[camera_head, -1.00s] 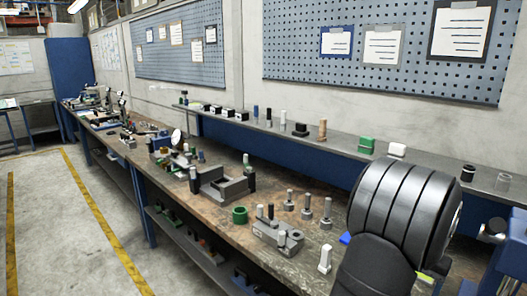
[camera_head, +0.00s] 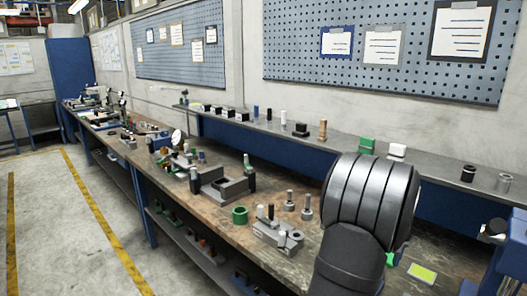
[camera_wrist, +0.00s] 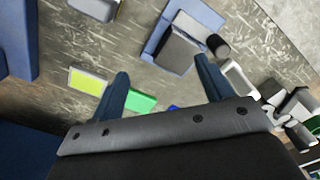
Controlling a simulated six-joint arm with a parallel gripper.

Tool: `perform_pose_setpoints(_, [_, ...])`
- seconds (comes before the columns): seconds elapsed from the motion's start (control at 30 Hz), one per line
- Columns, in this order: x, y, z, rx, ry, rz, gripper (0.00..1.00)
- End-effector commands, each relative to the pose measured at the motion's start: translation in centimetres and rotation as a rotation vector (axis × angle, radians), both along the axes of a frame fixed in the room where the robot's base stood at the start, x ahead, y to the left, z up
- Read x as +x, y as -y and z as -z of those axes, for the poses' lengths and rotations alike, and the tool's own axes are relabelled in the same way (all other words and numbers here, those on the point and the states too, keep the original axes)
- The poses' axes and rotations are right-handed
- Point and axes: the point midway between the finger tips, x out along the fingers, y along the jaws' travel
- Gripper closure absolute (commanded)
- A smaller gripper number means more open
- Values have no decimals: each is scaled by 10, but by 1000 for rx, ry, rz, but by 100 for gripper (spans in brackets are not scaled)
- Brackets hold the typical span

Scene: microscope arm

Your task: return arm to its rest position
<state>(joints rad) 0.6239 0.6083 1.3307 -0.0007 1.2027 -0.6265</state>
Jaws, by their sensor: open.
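In the wrist view my gripper (camera_wrist: 162,65) shows two dark blue fingers spread well apart, with nothing held between them. The bench top lies beyond the fingertips. In the head view my dark, ribbed arm (camera_head: 372,200) rises at the lower right over the workbench (camera_head: 160,185). It hides part of the bench and the parts there. My fingers cannot be made out in the head view.
In the wrist view a yellow-green pad (camera_wrist: 87,81), a green block (camera_wrist: 141,101) and a grey-and-blue block (camera_wrist: 178,45) lie near the fingers. In the head view a green ring (camera_head: 240,215) and a grey fixture (camera_head: 278,235) stand left of my arm. A shelf (camera_head: 440,172) runs behind.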

Motion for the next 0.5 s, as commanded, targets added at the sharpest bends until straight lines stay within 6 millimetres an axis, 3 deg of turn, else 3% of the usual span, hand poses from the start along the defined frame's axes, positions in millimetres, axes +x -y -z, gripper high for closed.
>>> perform_pose_setpoints(0.2, [0,0,31,0,-1,2,27])
perform_pose_setpoints(0.5, [0,0,43,0,1,3,27])
